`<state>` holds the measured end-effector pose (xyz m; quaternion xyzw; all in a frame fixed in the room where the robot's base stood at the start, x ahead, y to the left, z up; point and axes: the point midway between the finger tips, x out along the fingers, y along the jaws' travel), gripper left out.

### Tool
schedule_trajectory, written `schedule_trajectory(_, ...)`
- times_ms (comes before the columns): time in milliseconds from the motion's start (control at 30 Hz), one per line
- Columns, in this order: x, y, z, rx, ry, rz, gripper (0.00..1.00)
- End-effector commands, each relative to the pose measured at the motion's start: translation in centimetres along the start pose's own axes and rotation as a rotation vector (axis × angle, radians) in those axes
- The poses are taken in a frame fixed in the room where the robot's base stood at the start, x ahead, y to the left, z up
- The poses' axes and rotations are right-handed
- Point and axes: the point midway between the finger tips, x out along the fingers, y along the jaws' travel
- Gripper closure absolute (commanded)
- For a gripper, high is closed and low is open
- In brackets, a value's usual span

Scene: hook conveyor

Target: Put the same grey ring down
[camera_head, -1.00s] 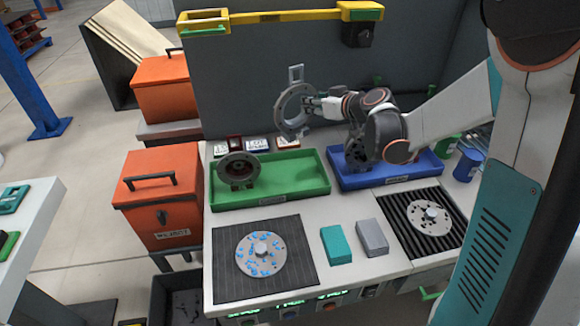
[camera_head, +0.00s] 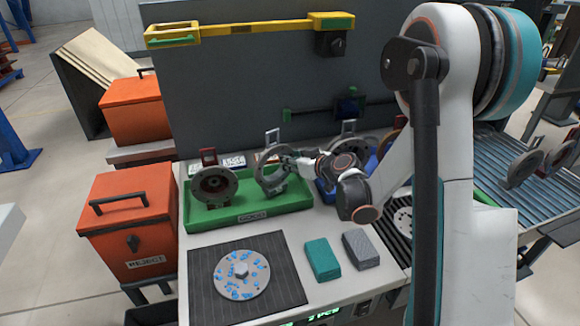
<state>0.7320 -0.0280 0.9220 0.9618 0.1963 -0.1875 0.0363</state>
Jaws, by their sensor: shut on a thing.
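The grey ring (camera_head: 262,177), with a small square loop on top, is upright in my gripper (camera_head: 285,160). My gripper is shut on its right side. The ring is at the right half of the green tray (camera_head: 240,217); I cannot tell whether its lower edge touches the tray floor. A darker ring (camera_head: 215,184) with a red tag stands in the left part of the same tray. My arm covers most of the blue tray to the right, where another grey ring (camera_head: 350,143) shows behind my wrist.
A teal block (camera_head: 322,259) and a grey block (camera_head: 361,249) lie on the table front. A blue-speckled disc (camera_head: 242,275) lies on a dark ribbed mat. Orange boxes (camera_head: 133,225) stand left. A roller conveyor (camera_head: 505,180) with rings is at the right.

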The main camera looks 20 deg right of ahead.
Motion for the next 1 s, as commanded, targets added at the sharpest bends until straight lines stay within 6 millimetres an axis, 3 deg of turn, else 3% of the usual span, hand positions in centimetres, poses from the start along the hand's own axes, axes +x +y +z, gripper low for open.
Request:
schedule_trajectory(100, 0.48, 0.02, 1.15, 0.001, 0.001, 0.0, 0.99)
schedule_trajectory(433, 0.5, 0.01, 1.23, 0.001, 0.0, 0.0, 0.99)
schedule_trajectory(467, 0.5, 0.01, 1.24, 0.0, 0.0, 0.0, 0.7)
schedule_trajectory(533, 0.49, 0.0, 1.22, 0.0, 0.0, 0.0, 0.55)
schedule_trajectory(1000, -0.24, 0.04, 0.91, 0.0, 0.0, 0.001, 0.53)
